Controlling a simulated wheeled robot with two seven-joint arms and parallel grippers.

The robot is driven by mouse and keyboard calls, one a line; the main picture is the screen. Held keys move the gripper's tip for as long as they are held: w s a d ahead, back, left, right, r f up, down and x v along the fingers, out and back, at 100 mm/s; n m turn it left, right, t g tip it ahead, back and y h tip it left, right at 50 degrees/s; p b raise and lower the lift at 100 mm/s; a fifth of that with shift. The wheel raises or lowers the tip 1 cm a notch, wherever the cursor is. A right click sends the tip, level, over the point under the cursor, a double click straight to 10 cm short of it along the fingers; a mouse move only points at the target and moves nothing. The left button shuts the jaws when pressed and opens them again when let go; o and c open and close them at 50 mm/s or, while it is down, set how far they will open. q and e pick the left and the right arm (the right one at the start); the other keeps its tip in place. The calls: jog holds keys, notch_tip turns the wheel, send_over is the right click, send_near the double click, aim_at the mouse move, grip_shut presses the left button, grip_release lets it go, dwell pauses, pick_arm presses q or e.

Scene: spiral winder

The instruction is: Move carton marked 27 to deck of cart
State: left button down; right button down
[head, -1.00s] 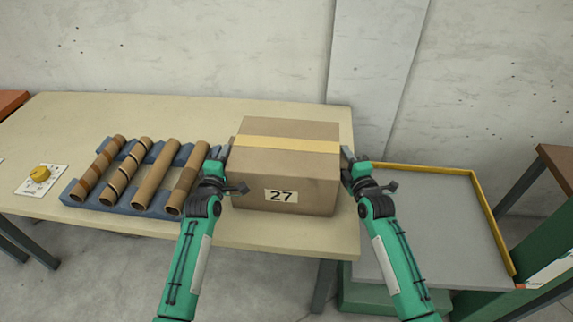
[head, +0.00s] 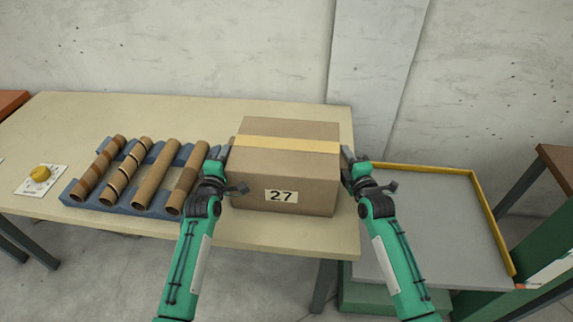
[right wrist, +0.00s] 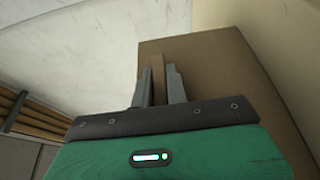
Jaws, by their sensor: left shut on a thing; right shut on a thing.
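The carton marked 27 (head: 302,178) is a brown box with a yellow tape strip and a number label on its front. It appears to sit upright on the table near its right end. My left gripper (head: 221,156) is shut on its left side; the fingertips are partly hidden. My right gripper (head: 349,157) is at its right side. In the right wrist view, this gripper (right wrist: 159,84) is shut on a thin brown tab standing out from the carton's side (right wrist: 205,75). The cart's grey deck (head: 450,215) lies right of the table, lower than the tabletop, and looks empty.
A blue rack (head: 72,194) with several cardboard tubes (head: 152,178) stands on the table (head: 215,110) left of the carton. A yellow rim (head: 490,215) edges the deck's back and right. A wall stands behind.

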jog(key=shift+r, duration=0.1)
dwell(0.6)
